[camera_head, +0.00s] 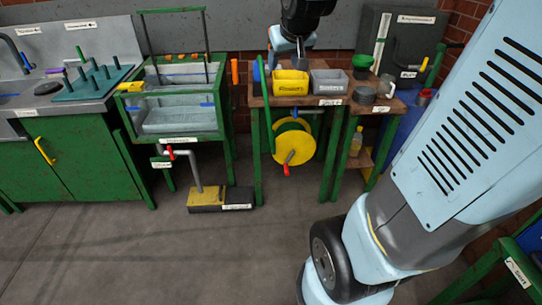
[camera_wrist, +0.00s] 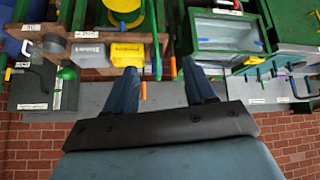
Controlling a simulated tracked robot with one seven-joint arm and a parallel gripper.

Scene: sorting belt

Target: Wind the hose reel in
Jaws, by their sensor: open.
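The hose reel, a yellow disc (camera_head: 295,148), hangs under the wooden bench. A red-tipped crank handle (camera_head: 287,170) shows low on its face. In the wrist view the yellow reel (camera_wrist: 122,5) is cut by the top edge, and I cannot make out its handle there. A green curved tube (camera_head: 267,115) hangs at the bench's left side; I cannot tell whether it is the hose. My gripper (camera_wrist: 159,76) is open, with nothing seen between its fingers.
A yellow bin (camera_head: 291,83) and a grey bin (camera_head: 328,82) stand on the bench above the reel. A green-framed water tank (camera_head: 178,137) is to the left. The floor (camera_head: 150,250) in front is clear.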

